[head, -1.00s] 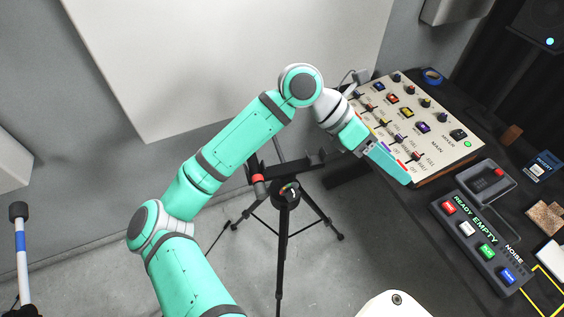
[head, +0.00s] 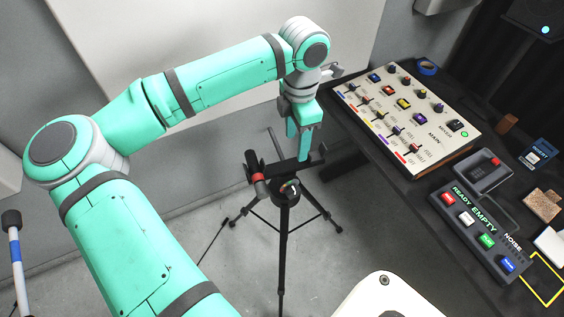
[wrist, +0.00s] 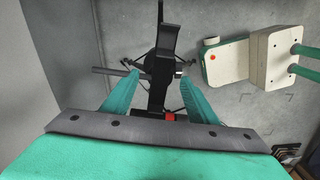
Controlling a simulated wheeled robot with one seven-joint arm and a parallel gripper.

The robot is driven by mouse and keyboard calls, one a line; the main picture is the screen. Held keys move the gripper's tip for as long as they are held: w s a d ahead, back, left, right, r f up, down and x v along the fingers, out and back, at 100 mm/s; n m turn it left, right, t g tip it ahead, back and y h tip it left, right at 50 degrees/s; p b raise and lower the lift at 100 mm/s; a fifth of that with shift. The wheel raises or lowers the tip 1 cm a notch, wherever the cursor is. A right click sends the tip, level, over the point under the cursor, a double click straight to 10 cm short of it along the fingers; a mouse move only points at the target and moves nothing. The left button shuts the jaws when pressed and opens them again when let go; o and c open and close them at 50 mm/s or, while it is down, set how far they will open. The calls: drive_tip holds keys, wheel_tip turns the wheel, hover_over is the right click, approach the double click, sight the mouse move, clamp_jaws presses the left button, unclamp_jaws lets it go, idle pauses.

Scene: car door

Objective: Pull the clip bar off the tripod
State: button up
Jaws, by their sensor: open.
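The tripod (head: 284,215) stands on the floor with its legs spread. A black clip bar (head: 282,168) lies across its top; in the wrist view the bar (wrist: 157,95) runs up the picture between my fingers. My gripper (head: 299,154) is open and points down over the bar. In the wrist view, my gripper's two teal fingers (wrist: 156,75) are on either side of the bar, with a gap on both sides. How far the tips reach down beside the bar is unclear.
A desk on the right holds a mixer panel (head: 408,118), a button box (head: 478,235) and several small items. A white panel (head: 210,50) leans on the wall behind. A pole with a blue band (head: 17,245) stands at left.

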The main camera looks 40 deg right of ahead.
sight(297, 162)
drive_tip(key=shift+s+d+f, duration=0.15)
drive_tip(key=shift+s+f, duration=0.05)
drive_tip(key=shift+f, duration=0.55)
drive_tip(key=shift+s+d+f, duration=0.1)
drive_tip(key=shift+s+f, duration=0.05)
drive_tip(key=shift+f, duration=0.6)
wheel_tip(297, 162, down, 3)
drive_tip(key=shift+a+f, duration=0.15)
drive_tip(key=shift+w+f, duration=0.1)
drive_tip(key=shift+f, duration=0.4)
drive_tip(key=c, duration=1.3)
